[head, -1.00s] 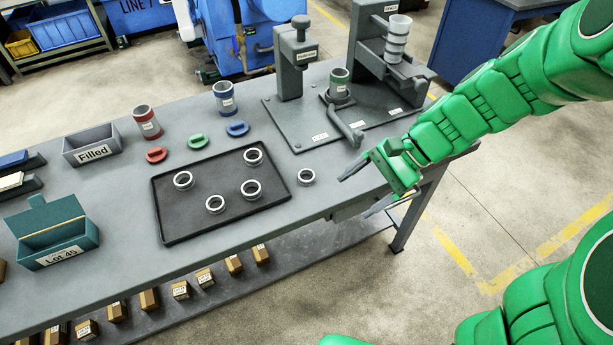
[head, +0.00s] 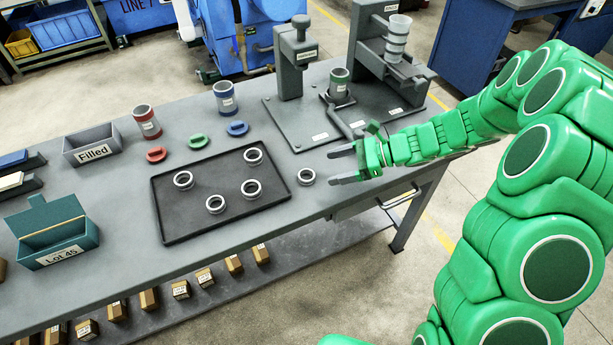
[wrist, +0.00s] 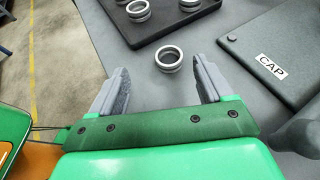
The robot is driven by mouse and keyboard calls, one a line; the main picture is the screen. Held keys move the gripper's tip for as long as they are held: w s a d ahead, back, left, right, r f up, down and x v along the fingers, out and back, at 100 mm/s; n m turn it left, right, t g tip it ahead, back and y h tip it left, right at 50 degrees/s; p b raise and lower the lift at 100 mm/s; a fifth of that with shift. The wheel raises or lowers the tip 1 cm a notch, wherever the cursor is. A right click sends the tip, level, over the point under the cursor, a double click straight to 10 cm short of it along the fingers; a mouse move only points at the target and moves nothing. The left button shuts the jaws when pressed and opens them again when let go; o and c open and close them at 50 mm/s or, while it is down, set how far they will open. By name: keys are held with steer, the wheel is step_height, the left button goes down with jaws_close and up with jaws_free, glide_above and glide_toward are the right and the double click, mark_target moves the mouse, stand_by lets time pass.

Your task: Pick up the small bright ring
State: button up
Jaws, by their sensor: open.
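A bright silvery ring (head: 306,177) lies flat on the grey bench top, just off the right edge of the black tray (head: 165,218). Several similar bright rings lie on the tray, such as one nearby (head: 252,188); which is smallest is hard to tell. My gripper (head: 337,167) is open and empty, just right of the lone ring in the head view. In the wrist view the lone ring (wrist: 169,67) lies beyond and roughly between the open fingertips (wrist: 161,72), apart from them.
A grey press fixture (head: 293,75) and a green-banded cup (head: 339,84) stand behind my gripper. The plate marked CAP (wrist: 285,50) lies to the right in the wrist view. Red, green and blue oval pieces (head: 197,141) lie behind the tray. The bench's front edge is close.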

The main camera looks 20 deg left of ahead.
mark_target(299, 175)
steer(key=shift+w+a+f+m+y, duration=0.2)
steer(key=shift+w+f+m+y, duration=0.1)
steer(key=shift+w+f+m, duration=0.45)
steer(key=shift+n, duration=0.25)
steer(key=shift+s+f+x, duration=0.1)
steer(key=shift+f+x, duration=0.05)
steer(key=shift+x, duration=1.8)
steer(key=shift+s+f+x, duration=0.1)
steer(key=shift+s+x, duration=0.05)
steer(key=shift+x, duration=1.85)
steer(key=shift+d, duration=0.2)
steer(key=c, duration=1.3)
steer(key=shift+r, duration=0.15)
